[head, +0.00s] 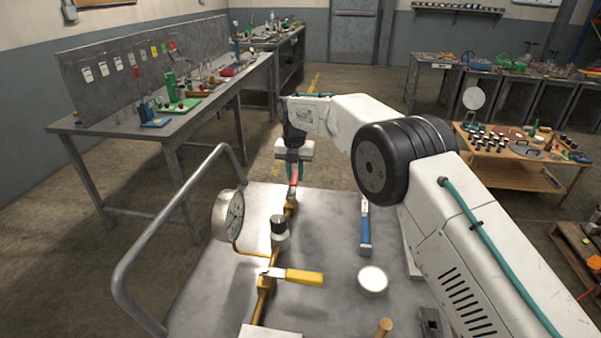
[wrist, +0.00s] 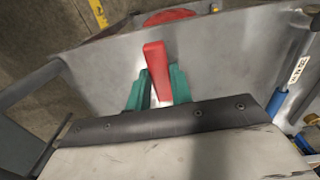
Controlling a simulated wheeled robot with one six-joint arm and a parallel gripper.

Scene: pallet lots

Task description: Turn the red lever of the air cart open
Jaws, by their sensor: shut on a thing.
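The air cart's grey top (head: 325,225) fills the lower middle of the head view. A brass pipe (head: 290,212) runs along it, away from me. The red lever (head: 294,177) is at the pipe's far end, mostly hidden by my gripper (head: 294,172). In the wrist view the red lever (wrist: 156,66) stands out between the teal fingers of my gripper (wrist: 160,88), which is shut on it. The lever's pivot is hidden, so I cannot tell its exact angle to the pipe.
A yellow lever (head: 297,276) sits nearer on the pipe, below a pressure gauge (head: 229,215). A blue-handled tool (head: 365,229) and a white round lid (head: 373,280) lie to the right. A grey handrail (head: 150,245) bounds the cart's left. Benches stand beyond.

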